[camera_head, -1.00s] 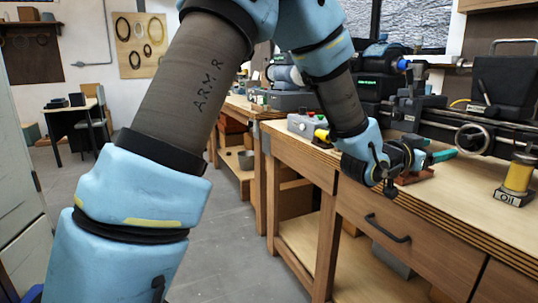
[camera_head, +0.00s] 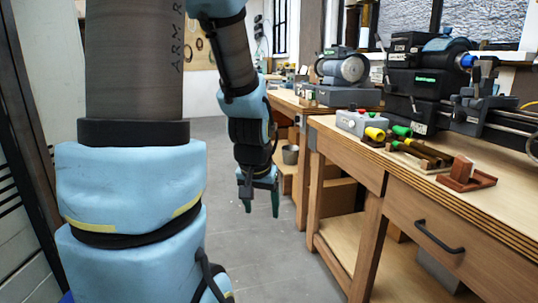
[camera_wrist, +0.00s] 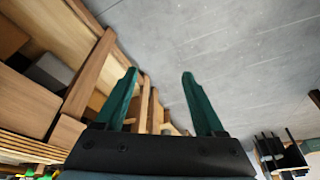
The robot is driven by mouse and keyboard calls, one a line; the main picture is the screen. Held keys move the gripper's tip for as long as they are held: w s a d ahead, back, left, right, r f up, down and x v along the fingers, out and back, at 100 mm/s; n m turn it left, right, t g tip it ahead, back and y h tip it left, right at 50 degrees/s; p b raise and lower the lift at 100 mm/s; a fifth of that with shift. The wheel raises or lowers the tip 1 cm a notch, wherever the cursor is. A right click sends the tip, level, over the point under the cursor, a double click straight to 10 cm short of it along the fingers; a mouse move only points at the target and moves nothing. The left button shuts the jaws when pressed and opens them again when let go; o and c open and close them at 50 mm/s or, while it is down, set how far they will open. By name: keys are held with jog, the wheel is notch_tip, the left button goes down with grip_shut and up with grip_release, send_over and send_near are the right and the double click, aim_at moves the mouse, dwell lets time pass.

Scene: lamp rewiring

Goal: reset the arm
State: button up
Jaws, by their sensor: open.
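My gripper (camera_head: 260,200) hangs from my arm to the left of the workbench in the head view, fingers pointing down over the floor. Its two green fingers stand apart with nothing between them, as the wrist view (camera_wrist: 160,95) also shows. It touches nothing that I can see.
The wooden workbench (camera_head: 365,215) stands on the right. On it are a grey box with a yellow part (camera_head: 360,123), a wooden rack of coloured-handled tools (camera_head: 415,153), a reddish-brown holder (camera_head: 466,175) and a dark lathe (camera_head: 480,95). The grey floor (camera_head: 270,255) beside the bench is clear.

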jog(key=s+a+n+g, duration=0.2)
jog(key=s+a, duration=0.3)
jog(key=s, duration=0.1)
notch_tip(320, 180, up, 12)
jog(key=p, duration=1.2)
jog(key=shift+w+y, duration=0.3)
jog(key=shift+c, duration=0.3)
